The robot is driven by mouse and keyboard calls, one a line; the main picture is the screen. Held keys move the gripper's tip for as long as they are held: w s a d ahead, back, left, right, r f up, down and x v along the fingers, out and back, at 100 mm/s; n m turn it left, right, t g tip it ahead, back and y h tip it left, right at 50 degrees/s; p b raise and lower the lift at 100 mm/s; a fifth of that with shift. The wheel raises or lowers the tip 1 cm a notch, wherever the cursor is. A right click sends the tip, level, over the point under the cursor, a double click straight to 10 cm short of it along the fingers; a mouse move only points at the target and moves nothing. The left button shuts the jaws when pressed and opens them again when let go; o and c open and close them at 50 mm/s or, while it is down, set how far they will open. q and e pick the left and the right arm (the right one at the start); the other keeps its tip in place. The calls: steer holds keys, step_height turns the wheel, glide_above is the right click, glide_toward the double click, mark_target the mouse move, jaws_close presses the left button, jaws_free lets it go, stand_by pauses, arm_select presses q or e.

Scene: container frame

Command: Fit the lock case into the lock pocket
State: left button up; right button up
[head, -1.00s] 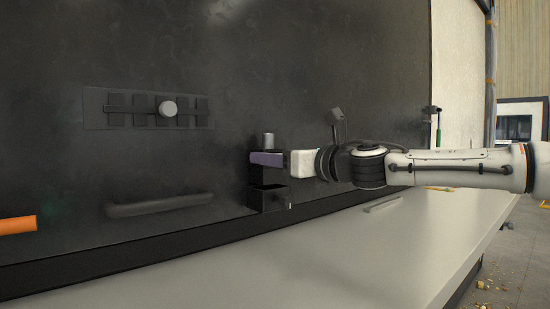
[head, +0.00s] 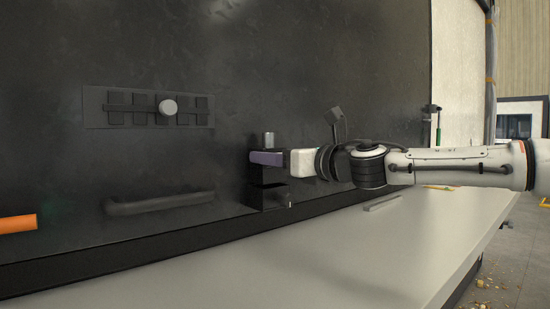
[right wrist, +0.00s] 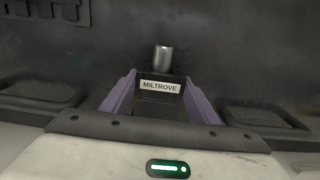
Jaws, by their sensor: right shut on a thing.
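My right gripper (head: 267,158) comes in from the right in the head view, at the dark panel wall. Its purple fingers are shut on a dark block, the lock case, which bears a MILTROVE label (right wrist: 159,87) in the right wrist view. A silver cylinder (head: 269,139) stands up just above the fingers; it also shows in the right wrist view (right wrist: 162,59). Below the fingers is a dark box-like fixture (head: 266,197) against the panel, perhaps the lock pocket. I cannot tell how far the case sits in it. My left gripper is not in view.
A pale ledge (head: 330,252) runs along the foot of the panel and is mostly clear. A small grey bar (head: 382,203) lies on the ledge.

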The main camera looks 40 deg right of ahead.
mark_target(275, 181)
arm_select(q)
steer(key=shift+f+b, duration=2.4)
steer(key=shift+b, duration=0.05)
arm_select(e)
steer(key=shift+f, duration=2.65)
steer(key=o, duration=1.5)
steer(key=shift+f, duration=0.1)
steer(key=shift+c, duration=0.2)
steer(key=shift+f, duration=0.15)
steer(key=shift+s, duration=0.25)
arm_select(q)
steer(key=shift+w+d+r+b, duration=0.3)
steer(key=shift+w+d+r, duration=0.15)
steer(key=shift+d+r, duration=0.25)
arm_select(e)
steer(key=s, duration=1)
steer(key=shift+d, duration=0.4)
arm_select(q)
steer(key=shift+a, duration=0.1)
